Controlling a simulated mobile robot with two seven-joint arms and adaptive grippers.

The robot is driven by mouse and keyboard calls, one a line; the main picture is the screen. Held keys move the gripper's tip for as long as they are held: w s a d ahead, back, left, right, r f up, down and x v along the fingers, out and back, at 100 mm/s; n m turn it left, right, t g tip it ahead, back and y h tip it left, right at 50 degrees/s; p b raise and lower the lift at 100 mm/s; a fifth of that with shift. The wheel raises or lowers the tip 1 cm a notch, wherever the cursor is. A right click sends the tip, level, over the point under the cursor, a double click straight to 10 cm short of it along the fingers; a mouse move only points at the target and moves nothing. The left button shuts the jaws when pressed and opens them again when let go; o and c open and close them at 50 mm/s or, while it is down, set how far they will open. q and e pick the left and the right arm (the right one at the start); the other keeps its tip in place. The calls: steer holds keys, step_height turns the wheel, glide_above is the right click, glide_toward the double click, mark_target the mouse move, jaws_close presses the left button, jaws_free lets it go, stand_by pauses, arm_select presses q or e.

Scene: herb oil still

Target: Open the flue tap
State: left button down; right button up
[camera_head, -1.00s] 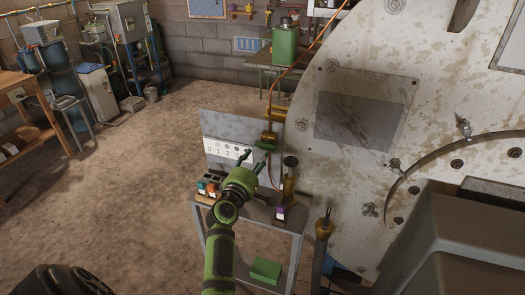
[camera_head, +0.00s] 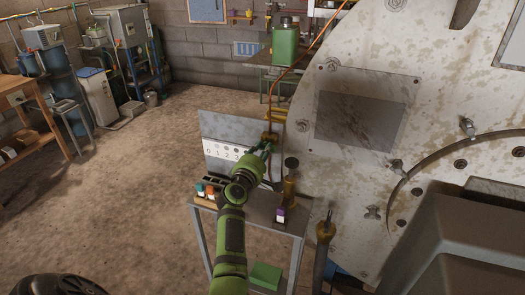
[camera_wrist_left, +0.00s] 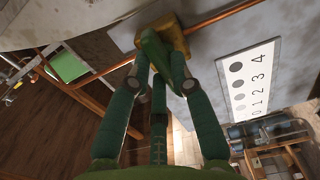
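The flue tap (camera_head: 270,137) has a brass body and a green lever, on a thin copper pipe in front of a grey panel. In the left wrist view its brass body (camera_wrist_left: 174,36) sits at the top centre, with the green lever (camera_wrist_left: 153,47) pointing toward the gripper. My left gripper (camera_head: 265,149) is at the tap and partly covers the lever in the head view. In the left wrist view its fingertips (camera_wrist_left: 160,64) have come together on both sides of the lever and appear to touch it. My right gripper is not in view.
A numbered white plate (camera_head: 222,151) is beside the tap on the panel. A small metal table (camera_head: 258,212) below holds small bottles and a brass fitting (camera_head: 290,181). The big stained metal still (camera_head: 400,60) stands close on the right. Open floor lies left.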

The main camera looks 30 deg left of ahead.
arm_select(q)
steer(key=shift+m, duration=0.3)
steer(key=shift+d+f+m+p, duration=0.1)
steer(key=shift+m+p, duration=0.05)
steer(key=shift+m, duration=2.8)
steer(key=shift+d+f+m+p, duration=0.1)
steer(key=shift+m+p, duration=0.1)
steer(key=shift+m, duration=2.8)
steer(key=shift+d+f+m+p, duration=0.1)
steer(key=shift+m+p, duration=0.05)
steer(key=shift+m, duration=2.8)
steer(key=c, duration=1.1)
jaws_free()
steer(key=shift+w, duration=0.1)
